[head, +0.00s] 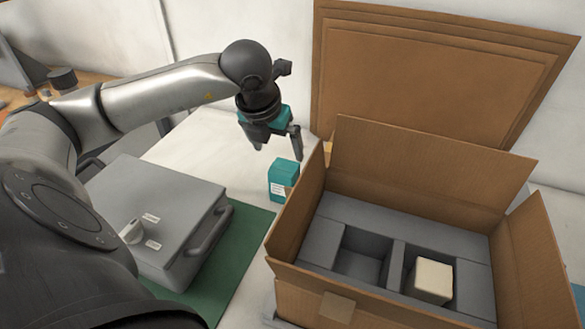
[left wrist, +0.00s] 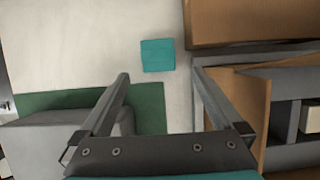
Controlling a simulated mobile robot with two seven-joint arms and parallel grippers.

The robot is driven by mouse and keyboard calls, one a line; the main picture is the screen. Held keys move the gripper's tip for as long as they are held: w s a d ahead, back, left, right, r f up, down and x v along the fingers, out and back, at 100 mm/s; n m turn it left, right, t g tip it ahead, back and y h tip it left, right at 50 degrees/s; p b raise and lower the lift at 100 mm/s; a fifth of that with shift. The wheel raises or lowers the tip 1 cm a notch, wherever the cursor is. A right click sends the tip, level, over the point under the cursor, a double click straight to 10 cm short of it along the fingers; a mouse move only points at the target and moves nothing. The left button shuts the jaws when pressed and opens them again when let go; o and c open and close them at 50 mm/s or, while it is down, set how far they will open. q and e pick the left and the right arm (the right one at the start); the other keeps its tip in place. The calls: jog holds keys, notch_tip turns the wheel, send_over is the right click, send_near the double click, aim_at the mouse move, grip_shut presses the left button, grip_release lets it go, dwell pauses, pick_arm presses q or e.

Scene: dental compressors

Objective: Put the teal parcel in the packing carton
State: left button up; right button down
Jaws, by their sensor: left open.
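The teal parcel (head: 283,182) is a small upright box with a white label, standing on the pale worktop just left of the packing carton (head: 419,165). The carton is open, with a grey insert of two compartments; the left one looks empty. My left gripper (head: 277,153) is above the parcel, fingers pointing down, apart and empty. In the left wrist view the parcel's plain top (left wrist: 158,55) shows a little beyond the open fingertips (left wrist: 160,76), roughly centred between them. My right gripper is not in view.
A cream block (head: 433,279) sits in the carton's right compartment. The carton's raised left flap stands close beside the parcel. A grey case (head: 155,215) with a handle lies on a green mat (head: 243,250) to the left. Flat cardboard sheets (head: 430,70) lean behind the carton.

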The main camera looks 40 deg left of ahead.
aim_at(284, 169)
pick_arm(q)
jog(key=x, duration=0.3)
jog(key=b+x, duration=0.1)
jog(key=x, duration=0.1)
jog(key=shift+s+f, duration=0.15)
jog(key=shift+f, duration=0.3)
jog(key=x, duration=0.3)
jog(key=shift+f, duration=0.15)
jog(key=shift+w+a+f, duration=0.1)
jog(key=shift+w+f, duration=0.2)
jog(key=shift+f, duration=0.1)
jog(key=b+x, duration=0.1)
jog(key=x, duration=0.3)
jog(key=shift+a+f, duration=0.15)
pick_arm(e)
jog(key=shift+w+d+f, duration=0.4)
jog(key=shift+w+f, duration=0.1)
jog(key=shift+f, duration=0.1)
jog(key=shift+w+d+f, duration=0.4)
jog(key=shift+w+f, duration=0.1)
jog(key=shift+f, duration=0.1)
pick_arm(q)
grip_shut()
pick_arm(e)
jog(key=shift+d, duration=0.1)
